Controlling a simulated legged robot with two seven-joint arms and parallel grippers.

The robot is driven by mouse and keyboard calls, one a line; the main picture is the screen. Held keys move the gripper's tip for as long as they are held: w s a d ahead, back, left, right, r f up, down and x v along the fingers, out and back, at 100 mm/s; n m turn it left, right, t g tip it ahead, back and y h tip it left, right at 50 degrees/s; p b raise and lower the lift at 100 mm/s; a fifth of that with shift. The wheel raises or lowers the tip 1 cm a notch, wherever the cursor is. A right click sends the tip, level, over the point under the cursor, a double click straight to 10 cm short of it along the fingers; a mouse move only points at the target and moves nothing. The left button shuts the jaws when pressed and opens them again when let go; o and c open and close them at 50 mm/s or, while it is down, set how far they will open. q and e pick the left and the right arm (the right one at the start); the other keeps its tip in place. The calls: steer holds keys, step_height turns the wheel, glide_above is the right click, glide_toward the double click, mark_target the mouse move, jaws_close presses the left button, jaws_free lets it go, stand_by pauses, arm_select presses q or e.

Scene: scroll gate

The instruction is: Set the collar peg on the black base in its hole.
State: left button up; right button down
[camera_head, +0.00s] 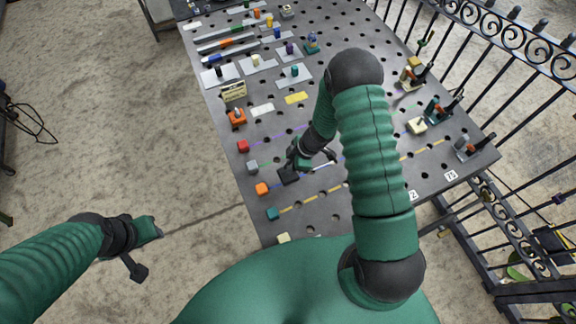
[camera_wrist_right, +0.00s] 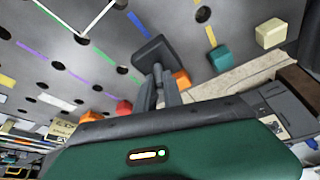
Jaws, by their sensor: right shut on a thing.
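My right gripper (camera_head: 300,165) is low over the near half of the dark perforated table, beside the orange block. It is shut on a small piece, which I take to be the collar peg. In the right wrist view the two grey fingers (camera_wrist_right: 159,82) point away from the green palm, with a black square part (camera_wrist_right: 153,52) at their tips. The fingers hide most of the held piece, and its collar cannot be made out. I cannot tell which hole is its own. My left gripper (camera_head: 155,231) is off the table at the left; its jaws are unclear.
Red (camera_head: 243,146), grey (camera_head: 252,166), orange (camera_head: 262,188) and teal (camera_head: 272,213) blocks line the table's left edge, with coloured dashed lines running right. Plates with pegs (camera_head: 219,74) stand at the back left. Fixtures (camera_head: 467,147) stand along the right edge near an iron railing (camera_head: 520,115).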

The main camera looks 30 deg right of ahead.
arm_select(q)
steer(key=shift+a, duration=0.4)
arm_select(e)
steer(key=shift+a, duration=0.35)
steer(key=shift+f, duration=0.35)
arm_select(q)
steer(key=shift+d+f+b, duration=0.25)
steer(key=shift+f+b, duration=0.05)
steer(key=shift+b, duration=0.05)
arm_select(e)
steer(key=shift+w+d+f, duration=0.1)
steer(key=shift+d+f, duration=0.1)
steer(key=shift+f, duration=0.1)
arm_select(q)
steer(key=shift+a+f, duration=0.15)
arm_select(e)
steer(key=shift+a+f, duration=0.15)
steer(key=shift+f, duration=0.05)
arm_select(q)
steer(key=shift+f+b, duration=0.65)
steer(key=shift+b, duration=0.15)
arm_select(e)
steer(key=shift+f, duration=1.2)
steer(key=c, duration=1.4)
jaws_free()
steer(key=shift+r, duration=0.1)
